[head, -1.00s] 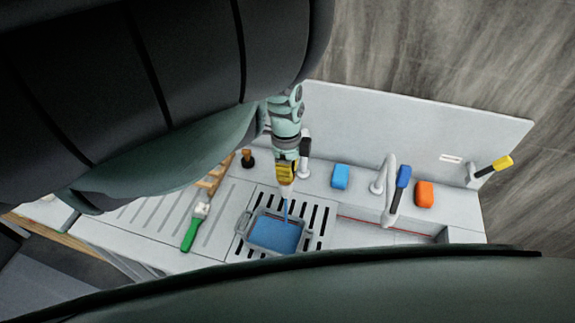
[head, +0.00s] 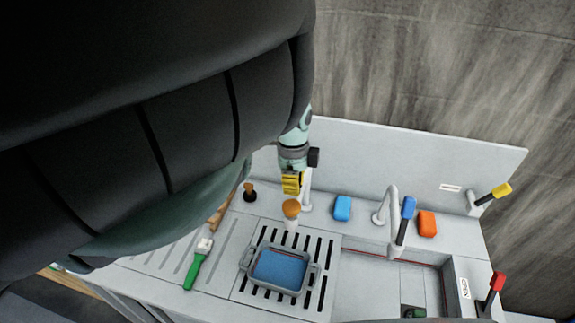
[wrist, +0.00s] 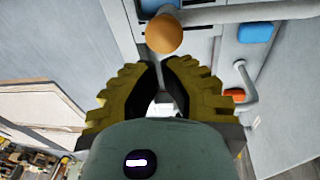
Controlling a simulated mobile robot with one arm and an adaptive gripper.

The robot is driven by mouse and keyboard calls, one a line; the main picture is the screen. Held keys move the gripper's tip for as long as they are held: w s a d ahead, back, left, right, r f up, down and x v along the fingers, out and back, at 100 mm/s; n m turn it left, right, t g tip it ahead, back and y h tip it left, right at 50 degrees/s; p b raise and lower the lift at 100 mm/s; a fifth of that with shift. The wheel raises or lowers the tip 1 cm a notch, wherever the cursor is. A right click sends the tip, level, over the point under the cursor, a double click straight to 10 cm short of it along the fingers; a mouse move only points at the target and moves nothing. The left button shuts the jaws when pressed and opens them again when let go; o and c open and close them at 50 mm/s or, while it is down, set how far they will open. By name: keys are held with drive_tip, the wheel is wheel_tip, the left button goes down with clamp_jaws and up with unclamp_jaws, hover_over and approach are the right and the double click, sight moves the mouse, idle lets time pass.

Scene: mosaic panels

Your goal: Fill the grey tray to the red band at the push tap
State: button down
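The grey tray (head: 250,268) sits on the slotted drain panel in the head view, with blue water (head: 281,268) inside. I cannot make out a red band on it. The push tap has an orange knob (head: 291,208) on a white spout above the tray's back edge. No stream falls from it. My gripper (head: 291,192), with yellow fingers, is just above and behind the knob, apart from it and empty. In the wrist view, its fingertips (wrist: 161,65) are close together, and the knob (wrist: 164,34) shows beyond them. A corner of the tray's water is at the top there.
A green-handled brush (head: 196,266) lies left of the tray. A dark stopper with a wooden top (head: 249,192) stands behind it. Blue (head: 342,208) and orange (head: 427,224) blocks flank the blue-levered faucet (head: 392,208). A red lever (head: 492,290) is at the right.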

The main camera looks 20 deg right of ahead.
sight(292, 201)
wheel_tip(292, 201, up, 7)
drive_tip(key=w+p, duration=0.1)
drive_tip(key=p, duration=0.1)
drive_tip(key=shift+p, duration=0.4)
drive_tip(key=c, duration=1.7)
unclamp_jaws()
drive_tip(key=shift+w, duration=0.1)
